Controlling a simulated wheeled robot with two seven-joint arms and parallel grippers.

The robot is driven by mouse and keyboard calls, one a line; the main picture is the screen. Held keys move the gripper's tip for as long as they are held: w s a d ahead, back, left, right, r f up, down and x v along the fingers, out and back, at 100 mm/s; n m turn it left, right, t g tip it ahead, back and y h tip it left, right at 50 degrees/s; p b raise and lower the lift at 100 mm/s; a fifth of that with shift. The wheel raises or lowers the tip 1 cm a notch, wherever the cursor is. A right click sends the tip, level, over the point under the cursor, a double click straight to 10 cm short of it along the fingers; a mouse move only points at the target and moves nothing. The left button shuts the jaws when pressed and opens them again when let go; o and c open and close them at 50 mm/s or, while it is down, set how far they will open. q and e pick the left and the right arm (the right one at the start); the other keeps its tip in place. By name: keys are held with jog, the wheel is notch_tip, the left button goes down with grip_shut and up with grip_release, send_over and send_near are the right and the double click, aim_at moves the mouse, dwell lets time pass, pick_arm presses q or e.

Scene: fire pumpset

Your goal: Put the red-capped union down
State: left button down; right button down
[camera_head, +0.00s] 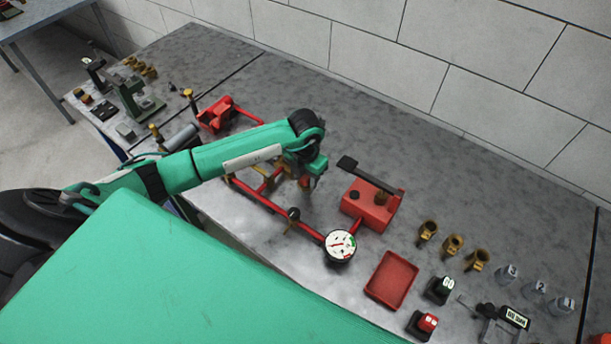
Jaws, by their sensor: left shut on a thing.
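My left gripper (306,181) points down over the red pipework near the middle of the table. It is shut on a small part with a red bit showing at the jaws, which I take as the red-capped union (313,182). The fingers and wrist hide most of it, and I cannot tell whether it touches the pipe below. The red pipe run (260,198) lies beneath and to the left, with a round white gauge (340,245) at its near end. My right gripper is not in view.
A red pump box (369,206) with a black lever stands just right of the gripper. A red tray (391,280) lies nearer, empty. Several brass fittings (452,244) stand in a row at the right. Tools and a green press (135,98) are at the far left. Bare table (330,110) lies behind.

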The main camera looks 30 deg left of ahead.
pick_arm(q)
jog(key=c, duration=0.8)
grip_release()
jog(key=shift+r+p, duration=0.15)
jog(key=shift+p, duration=0.15)
notch_tip(320, 180, up, 12)
jog(key=b, duration=0.5)
